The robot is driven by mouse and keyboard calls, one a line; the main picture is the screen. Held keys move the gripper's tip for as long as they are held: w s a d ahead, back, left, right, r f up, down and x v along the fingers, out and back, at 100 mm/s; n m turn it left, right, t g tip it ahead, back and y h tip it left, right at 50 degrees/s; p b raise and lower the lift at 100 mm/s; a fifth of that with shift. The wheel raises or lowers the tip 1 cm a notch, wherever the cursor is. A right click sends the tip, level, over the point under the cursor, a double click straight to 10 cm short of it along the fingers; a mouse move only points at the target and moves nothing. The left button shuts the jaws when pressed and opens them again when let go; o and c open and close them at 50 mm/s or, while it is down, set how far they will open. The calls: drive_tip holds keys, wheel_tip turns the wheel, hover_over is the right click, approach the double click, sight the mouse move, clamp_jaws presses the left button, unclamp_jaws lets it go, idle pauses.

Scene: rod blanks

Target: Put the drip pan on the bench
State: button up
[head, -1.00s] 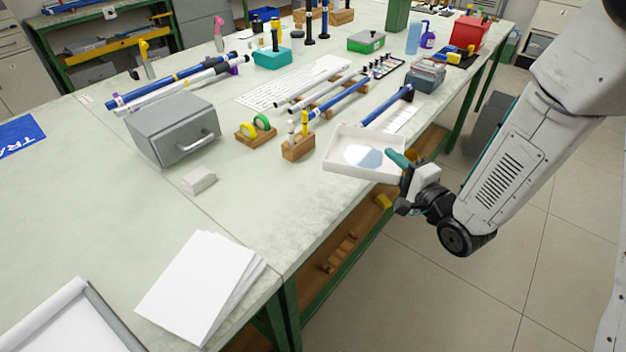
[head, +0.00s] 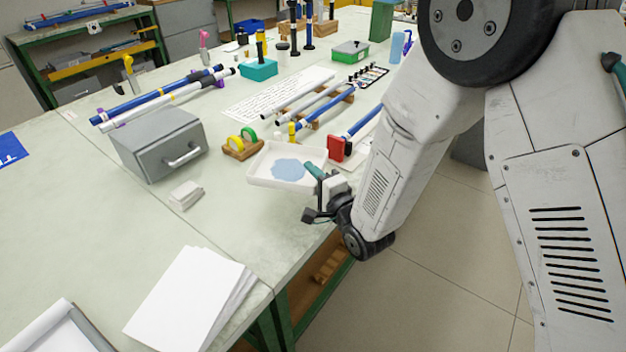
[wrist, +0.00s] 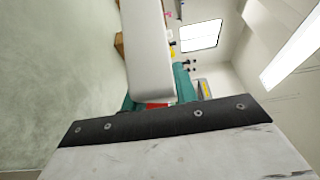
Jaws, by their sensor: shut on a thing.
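The drip pan (head: 262,174) is a shallow white tray with a light blue patch on its floor. My gripper (head: 318,174) is shut on the pan's right-hand rim and holds it roughly level over the bench (head: 225,230), near the bench's right edge. Whether the pan touches the bench top cannot be told from the head view. In the wrist view the pan (wrist: 148,50) shows as a white slab running up from the teal fingers (wrist: 160,95). The pan hides part of the wooden block behind it.
A grey drawer box (head: 160,145), a wooden block with green and yellow tape rolls (head: 241,146) and a small pale block (head: 186,195) stand left of the pan. White paper sheets (head: 190,295) lie in front. The bench top between pan and sheets is bare. Rods lie behind.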

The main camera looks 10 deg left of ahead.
drive_tip(key=shift+f, duration=0.55)
drive_tip(key=shift+f, duration=0.1)
drive_tip(key=shift+f, duration=0.4)
drive_tip(key=shift+f, duration=0.1)
drive_tip(key=o, duration=1.1)
